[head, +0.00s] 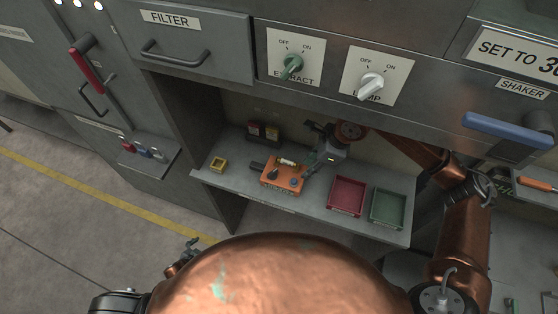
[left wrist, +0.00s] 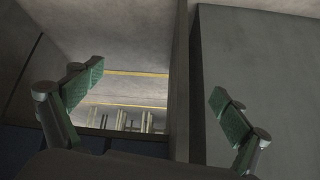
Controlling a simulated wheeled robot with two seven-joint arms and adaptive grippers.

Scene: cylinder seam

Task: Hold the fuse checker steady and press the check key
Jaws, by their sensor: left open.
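The orange fuse checker (head: 281,178) lies on the grey shelf in the head view. A pale cylindrical fuse (head: 287,162) shows at its top edge, and a small dark round part (head: 294,182) is on its face; I cannot tell whether this is the check key. My right gripper (head: 309,163) is at the checker's upper right corner, very close to it. Whether it touches, and how far its fingers are apart, is unclear. My left gripper (left wrist: 156,100) is open and empty in the left wrist view, away from the checker.
On the shelf (head: 237,181) are a yellow square piece (head: 218,164), a dark holder with red and yellow parts (head: 263,133), a red tray (head: 346,213) and a green tray (head: 388,225). The cabinet with knobs overhangs the shelf.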

